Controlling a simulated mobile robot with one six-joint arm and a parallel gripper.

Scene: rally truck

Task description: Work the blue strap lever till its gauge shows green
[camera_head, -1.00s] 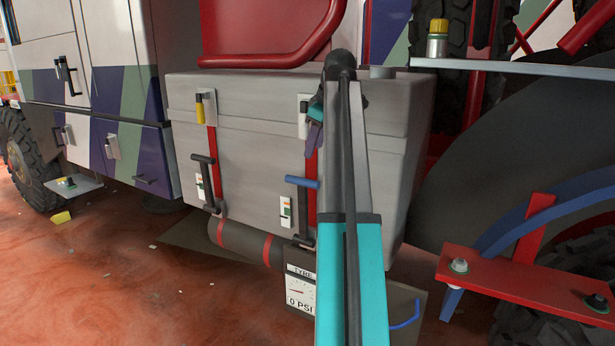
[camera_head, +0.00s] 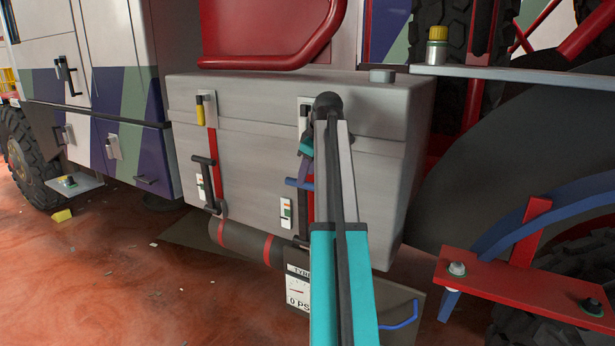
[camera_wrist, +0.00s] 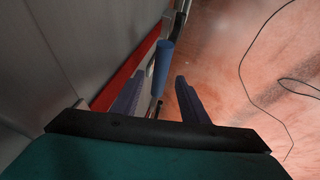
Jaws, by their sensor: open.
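The blue strap lever (camera_head: 297,183) is a blue crossbar handle on the front of the grey box, at the red strap on the right. Its gauge (camera_head: 286,213) is a small white plate with coloured bands, left of the lever's shaft; I cannot tell which band is indicated. My gripper (camera_head: 307,168) is open, pointing down just above the blue handle, with my arm hiding part of the lever. In the wrist view, the blue handle (camera_wrist: 163,66) shows between the two purple fingers of my gripper (camera_wrist: 161,80), with space either side.
A similar black-handled lever (camera_head: 205,160) with its own gauge (camera_head: 201,187) is on the left strap. A dark roll (camera_head: 245,243) and a tyre pressure gauge (camera_head: 298,287) sit below the box. A red bracket (camera_head: 530,284) stands to the right. Open floor lies at front left.

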